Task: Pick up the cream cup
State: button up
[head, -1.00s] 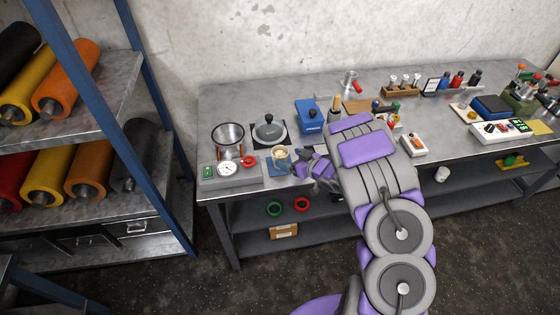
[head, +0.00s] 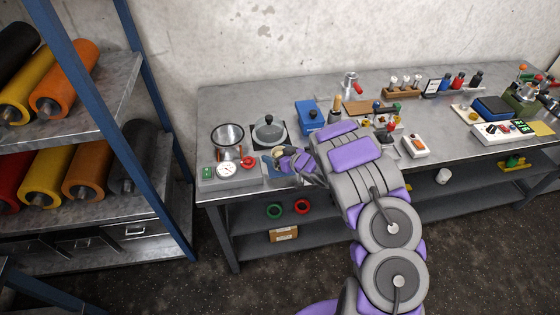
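The cream cup (head: 278,151) stands on a blue mat (head: 267,162) near the front left of the bench. Only its upper left part shows; my gripper covers the rest. My purple and grey gripper (head: 283,158) is right at the cup, reaching in from the right. The fingers overlap the cup in this view. They are too small and too covered to tell whether they are open, or touching or closed on the cup.
Left of the cup are a steel bowl on a red stand (head: 228,138) and a dial gauge (head: 227,170). A lidded pot (head: 269,130) stands close behind, and a blue box (head: 310,117) behind right. The bench's front edge (head: 230,194) is close.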

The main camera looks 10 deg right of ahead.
jog(key=c, duration=1.1)
